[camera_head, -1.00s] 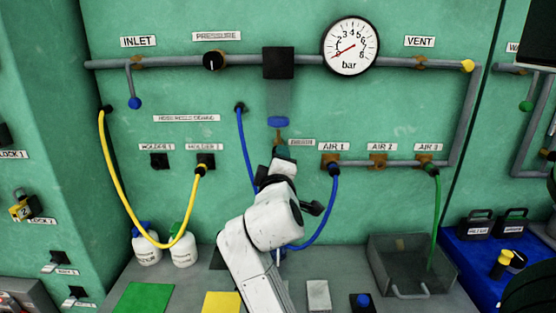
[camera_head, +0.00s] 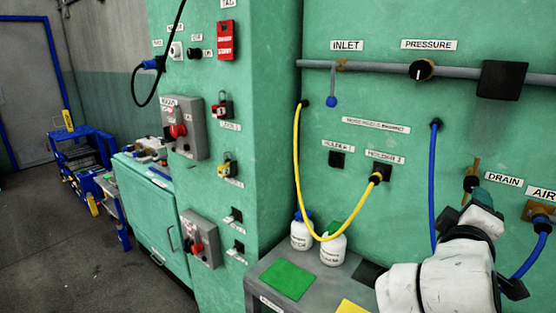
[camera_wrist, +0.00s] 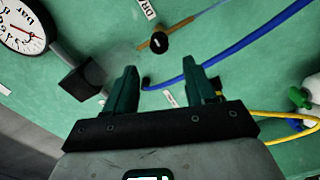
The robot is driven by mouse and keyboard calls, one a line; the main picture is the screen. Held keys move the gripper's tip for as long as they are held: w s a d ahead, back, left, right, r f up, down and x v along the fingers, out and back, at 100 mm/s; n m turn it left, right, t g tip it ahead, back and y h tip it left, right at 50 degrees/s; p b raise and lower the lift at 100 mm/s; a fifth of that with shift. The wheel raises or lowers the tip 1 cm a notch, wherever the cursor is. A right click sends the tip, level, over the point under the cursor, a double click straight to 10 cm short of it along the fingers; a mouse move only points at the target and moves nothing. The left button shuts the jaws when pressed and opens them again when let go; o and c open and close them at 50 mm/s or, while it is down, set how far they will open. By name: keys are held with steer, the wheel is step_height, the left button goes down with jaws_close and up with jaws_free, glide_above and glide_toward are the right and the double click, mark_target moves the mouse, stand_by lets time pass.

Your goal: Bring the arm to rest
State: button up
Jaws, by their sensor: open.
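My gripper (camera_wrist: 165,88) is open in the wrist view, its two dark green fingers apart with nothing between them. It faces the green press panel, and a blue hose (camera_wrist: 230,48) and a brown drain fitting (camera_wrist: 160,42) lie beyond the fingers. In the head view my white arm stands at the lower right, in front of the panel.
A grey bench (camera_head: 262,270) holds two white bottles (camera_head: 333,249) and a green mat (camera_head: 286,280). A yellow hose (camera_head: 297,180) hangs above it. Control boxes (camera_head: 185,128) line the cabinet side. A blue cart (camera_head: 85,160) stands far left, and the floor (camera_head: 60,250) there is open.

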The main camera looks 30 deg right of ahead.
steer(key=a+f+y, duration=0.5)
steer(key=a+f, duration=0.1)
steer(key=f, duration=0.7)
steer(key=a+f+y, duration=0.5)
steer(key=f, duration=0.7)
steer(key=s+a+f+m+g+y, duration=0.1)
steer(key=s+a+f+g+y, duration=0.4)
steer(key=s+a+f, duration=0.8)
steer(key=shift+a+f+g+y, duration=0.25)
steer(key=shift+f+g+y, duration=0.15)
steer(key=shift+f+y, duration=0.45)
